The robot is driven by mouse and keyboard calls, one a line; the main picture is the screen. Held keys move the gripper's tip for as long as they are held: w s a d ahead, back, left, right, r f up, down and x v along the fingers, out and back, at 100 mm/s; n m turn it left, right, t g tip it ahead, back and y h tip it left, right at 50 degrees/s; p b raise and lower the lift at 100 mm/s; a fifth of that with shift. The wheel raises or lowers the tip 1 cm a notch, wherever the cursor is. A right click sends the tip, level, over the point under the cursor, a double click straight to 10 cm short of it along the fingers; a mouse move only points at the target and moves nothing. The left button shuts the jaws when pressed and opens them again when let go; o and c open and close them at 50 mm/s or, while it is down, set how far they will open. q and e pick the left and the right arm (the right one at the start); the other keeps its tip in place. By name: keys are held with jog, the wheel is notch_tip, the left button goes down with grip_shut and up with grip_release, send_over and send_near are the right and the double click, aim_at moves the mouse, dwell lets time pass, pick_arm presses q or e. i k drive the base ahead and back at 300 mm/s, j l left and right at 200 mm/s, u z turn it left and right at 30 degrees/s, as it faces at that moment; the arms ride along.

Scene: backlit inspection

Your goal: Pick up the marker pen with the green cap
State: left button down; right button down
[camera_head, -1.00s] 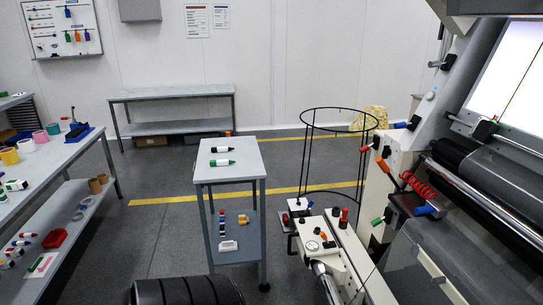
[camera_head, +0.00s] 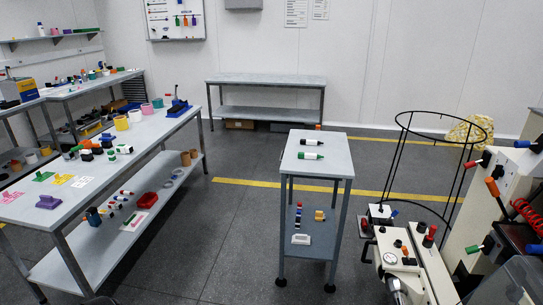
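Two white-bodied marker pens lie on their sides on top of the small grey table in the middle. The nearer marker pen (camera_head: 311,156) shows green at its end and looks like the green-capped one. The farther marker pen (camera_head: 311,142) lies just behind it, apart from it; its cap colour is hard to tell at this size. White markers with dark and green ends (camera_head: 124,149) also lie on the long left bench. Neither of my grippers is in view.
The small table (camera_head: 330,165) stands alone, with floor free on its left. Its lower shelf holds several small items. The long left bench (camera_head: 150,135) is crowded. Machinery (camera_head: 415,265) and a black wire hoop frame (camera_head: 405,150) stand to the right.

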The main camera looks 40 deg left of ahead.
aim_at(300, 155)
jog(key=u, duration=1.05)
